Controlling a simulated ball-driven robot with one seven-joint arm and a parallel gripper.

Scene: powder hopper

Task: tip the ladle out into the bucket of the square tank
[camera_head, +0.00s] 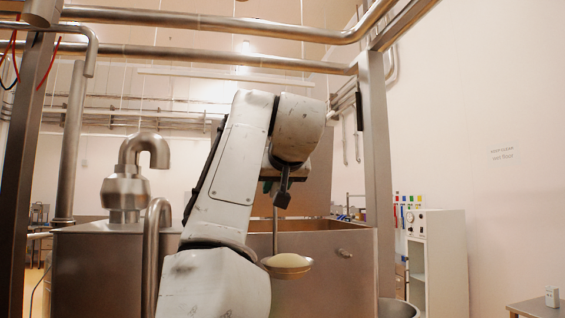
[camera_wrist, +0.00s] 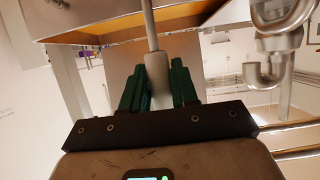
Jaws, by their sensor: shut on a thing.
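My gripper (camera_head: 274,187) is shut on the upright handle of the ladle (camera_head: 288,263). In the wrist view the green fingers of my gripper (camera_wrist: 158,85) press on both sides of the ladle's grey handle (camera_wrist: 157,68). The ladle's bowl hangs at the bottom, roughly level, with a pale heap in it. It shows in front of the square steel tank (camera_head: 325,262), below its rim. A round steel rim, seemingly the bucket (camera_head: 402,309), shows at the tank's lower right; its inside is hidden.
A lidded vessel with a bent pipe (camera_head: 125,190) stands on the left of the tank. A steel post (camera_head: 374,150) rises at the right, with pipes overhead. A white cabinet (camera_head: 440,260) stands by the right wall. A small table (camera_head: 540,308) is at far right.

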